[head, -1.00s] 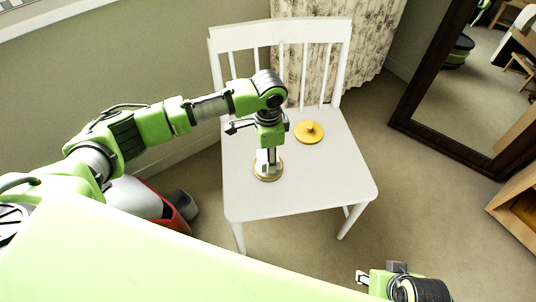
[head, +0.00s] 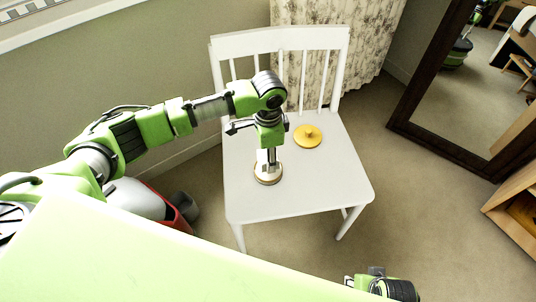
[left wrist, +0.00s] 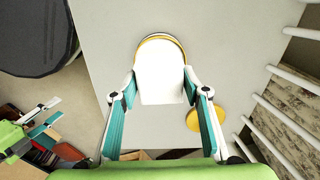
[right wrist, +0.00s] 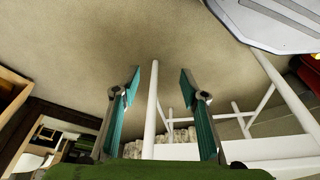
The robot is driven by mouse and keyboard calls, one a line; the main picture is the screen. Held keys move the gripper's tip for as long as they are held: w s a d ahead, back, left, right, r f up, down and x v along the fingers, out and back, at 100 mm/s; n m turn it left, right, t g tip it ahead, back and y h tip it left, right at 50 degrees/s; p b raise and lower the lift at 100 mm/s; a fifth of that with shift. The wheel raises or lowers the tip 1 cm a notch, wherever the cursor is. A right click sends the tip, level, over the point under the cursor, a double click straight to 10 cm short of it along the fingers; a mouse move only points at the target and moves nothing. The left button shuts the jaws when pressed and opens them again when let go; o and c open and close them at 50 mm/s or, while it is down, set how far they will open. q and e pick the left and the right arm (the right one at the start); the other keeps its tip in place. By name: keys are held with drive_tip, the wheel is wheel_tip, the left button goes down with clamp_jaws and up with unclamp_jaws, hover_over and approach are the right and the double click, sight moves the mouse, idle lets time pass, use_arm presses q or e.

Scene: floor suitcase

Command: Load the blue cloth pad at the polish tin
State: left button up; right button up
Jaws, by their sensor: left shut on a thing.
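My left gripper (head: 268,160) points down over the chair seat and is shut on a pale block (left wrist: 160,80), which shows white between the fingers in the left wrist view. No blue face of it shows, so I cannot tell its underside. A round, gold-rimmed tin (head: 268,179) lies on the seat directly under it; its rim (left wrist: 160,37) shows behind the block. I cannot tell whether block and tin touch. A yellow knobbed lid (head: 307,137) lies on the seat, right of and behind the tin. My right gripper (right wrist: 159,88) is open and empty, low beside the chair.
The white chair (head: 325,185) has a slatted back at the far side; its front and right seat area is clear. A dark-framed mirror (head: 445,100) leans at the right, with a wooden unit (head: 515,215) near it. A patterned curtain (head: 375,40) hangs behind.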

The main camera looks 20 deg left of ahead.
use_arm(q)
drive_tip(key=shift+r+p, duration=0.6)
drive_tip(key=shift+p, duration=0.05)
drive_tip(key=shift+r+p, duration=0.45)
drive_tip(key=shift+p, duration=0.15)
drive_tip(key=shift+r+p, duration=0.5)
drive_tip(key=shift+p, duration=0.2)
drive_tip(key=shift+r+p, duration=0.3)
drive_tip(key=shift+p, duration=0.05)
use_arm(e)
drive_tip(key=s+f+g, duration=0.1)
drive_tip(key=s+f, duration=0.8)
drive_tip(key=f, duration=0.5)
drive_tip(key=shift+d, duration=0.45)
drive_tip(key=shift+w+d, duration=0.1)
drive_tip(key=shift+w, duration=0.2)
